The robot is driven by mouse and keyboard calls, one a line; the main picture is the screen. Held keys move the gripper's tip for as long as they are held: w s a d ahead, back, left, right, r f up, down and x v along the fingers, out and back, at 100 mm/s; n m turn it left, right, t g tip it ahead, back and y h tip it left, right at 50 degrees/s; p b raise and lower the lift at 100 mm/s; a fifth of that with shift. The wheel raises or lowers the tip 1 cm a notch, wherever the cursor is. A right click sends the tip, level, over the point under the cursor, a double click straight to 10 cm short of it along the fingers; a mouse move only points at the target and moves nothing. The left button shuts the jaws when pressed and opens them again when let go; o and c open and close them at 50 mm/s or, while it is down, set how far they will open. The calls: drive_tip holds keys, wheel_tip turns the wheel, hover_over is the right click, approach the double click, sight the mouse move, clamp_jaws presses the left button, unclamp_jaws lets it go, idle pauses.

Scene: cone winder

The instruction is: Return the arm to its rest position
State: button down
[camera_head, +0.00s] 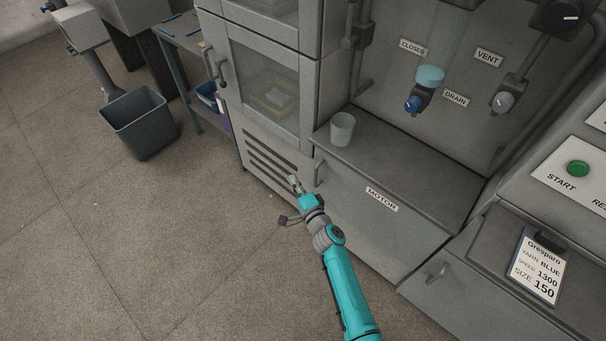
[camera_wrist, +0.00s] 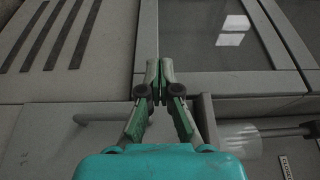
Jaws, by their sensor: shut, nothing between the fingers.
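My gripper (camera_head: 296,184) is at the end of my teal arm, in front of the grey machine's lower front, near the vent slots. In the wrist view my gripper (camera_wrist: 159,91) has its fingertips together with nothing between them. The arm stretches up from the bottom of the head view. The motor cover (camera_head: 398,217), labelled MOTOR, is to the right of the gripper, with its handle (camera_head: 319,172) close by. I cannot tell whether the gripper touches the machine.
A glazed cabinet door (camera_head: 265,85) is above the vent slots (camera_head: 270,163). A dark bin (camera_head: 141,124) stands at the left. The floor (camera_head: 150,245) at lower left is clear. A Gresparo card (camera_head: 538,268) lies at right.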

drive_tip(key=shift+s+a, duration=0.3)
drive_tip(key=shift+s, duration=0.05)
drive_tip(key=s+d+f+n+g+h, duration=0.1)
drive_tip(key=s+d+f, duration=0.25)
drive_tip(key=s, duration=0.35)
drive_tip(key=s+d+f+n+h, duration=0.1)
drive_tip(key=s+d+f, duration=0.1)
drive_tip(key=s+d, duration=0.35)
drive_tip(key=s+d+f+n+g+h, duration=0.1)
drive_tip(key=s+d+f+n, duration=0.15)
drive_tip(key=s, duration=0.55)
drive_tip(key=s+d+r+n+h, duration=0.1)
drive_tip(key=s+d+r+h, duration=0.15)
drive_tip(key=s, duration=0.55)
drive_tip(key=s+d+r+n+h, duration=0.1)
drive_tip(key=s+d, duration=0.3)
drive_tip(key=s, duration=0.3)
drive_tip(key=s+d+r+n+h, duration=0.1)
drive_tip(key=s+d+r+n, duration=0.1)
drive_tip(key=s+r, duration=0.6)
drive_tip(key=s+d+r+n, duration=0.2)
drive_tip(key=s+r+n, duration=0.2)
drive_tip(key=s+r, duration=0.5)
wheel_tip(320, 180, up, 5)
drive_tip(key=shift+s+f+t+h, duration=0.1)
drive_tip(key=shift+s+t+h, duration=0.15)
drive_tip(key=shift+t+h, duration=0.15)
